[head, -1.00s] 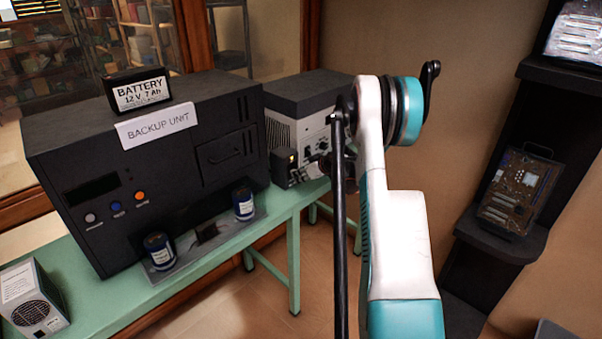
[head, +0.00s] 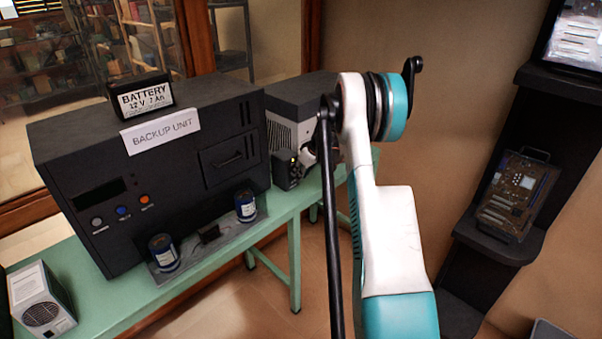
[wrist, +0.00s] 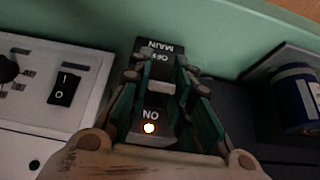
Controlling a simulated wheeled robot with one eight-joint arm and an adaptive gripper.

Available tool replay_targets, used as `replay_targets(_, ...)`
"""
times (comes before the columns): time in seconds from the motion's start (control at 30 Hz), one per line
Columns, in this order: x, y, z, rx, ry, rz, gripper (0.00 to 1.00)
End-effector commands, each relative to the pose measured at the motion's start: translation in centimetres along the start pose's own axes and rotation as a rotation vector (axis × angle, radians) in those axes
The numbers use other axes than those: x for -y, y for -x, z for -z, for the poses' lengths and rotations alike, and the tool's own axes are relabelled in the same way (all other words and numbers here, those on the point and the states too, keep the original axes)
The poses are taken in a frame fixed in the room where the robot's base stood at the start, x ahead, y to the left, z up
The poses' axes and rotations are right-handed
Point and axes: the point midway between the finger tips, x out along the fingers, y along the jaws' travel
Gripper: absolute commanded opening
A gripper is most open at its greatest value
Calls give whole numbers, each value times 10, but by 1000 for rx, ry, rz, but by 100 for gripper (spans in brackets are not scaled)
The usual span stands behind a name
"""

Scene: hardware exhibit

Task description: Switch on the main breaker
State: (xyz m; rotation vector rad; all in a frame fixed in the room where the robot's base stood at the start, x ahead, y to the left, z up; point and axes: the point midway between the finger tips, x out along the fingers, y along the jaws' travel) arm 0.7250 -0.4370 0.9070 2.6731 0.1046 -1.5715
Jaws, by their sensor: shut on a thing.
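The main breaker is a small dark box (head: 286,170) on the green bench, between the backup unit and the grey unit. In the wrist view its plate (wrist: 160,48) reads MAIN and OFF at the far end, upside down, and ON at the near end. A yellow light glows beside ON. A pale lever (wrist: 160,87) sits between the OFF and ON labels. My gripper (wrist: 161,84) is shut on this lever, with a green-sided finger on each side. In the head view my gripper (head: 307,158) is at the breaker, partly hidden by my arm.
The black backup unit (head: 80,150) carries a battery (head: 146,97). Blue capacitors (head: 163,252) stand before it. The grey unit (head: 290,105) adjoins the breaker; its rocker switch (wrist: 64,89) is close to my fingers. A dark shelf (head: 500,238) stands at right.

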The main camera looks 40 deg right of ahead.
Motion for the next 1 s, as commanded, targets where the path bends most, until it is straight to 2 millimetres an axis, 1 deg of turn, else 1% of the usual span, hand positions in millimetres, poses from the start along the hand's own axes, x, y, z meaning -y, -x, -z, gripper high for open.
replay_targets(0.17, 0, 0, 0, -1, 1, -1, 0)
replay_targets(0.2, 0, 0, 0, -1, 1, -1, 29)
replay_targets(0.23, 0, 0, 0, -1, 1, -1, 35)
replay_targets(0.27, 0, 0, 0, -1, 1, -1, 40)
replay_targets(0.57, 0, 0, 0, -1, 1, 0, 40)
replay_targets(0.67, 0, 4, 0, -1, 0, -1, 40)
replay_targets(0.77, 0, 14, 0, -1, -1, -1, 40)
replay_targets(0.87, 0, 31, 0, -1, -1, -1, 40)
replay_targets(1.0, 0, 60, 0, -1, 0, -1, 40)
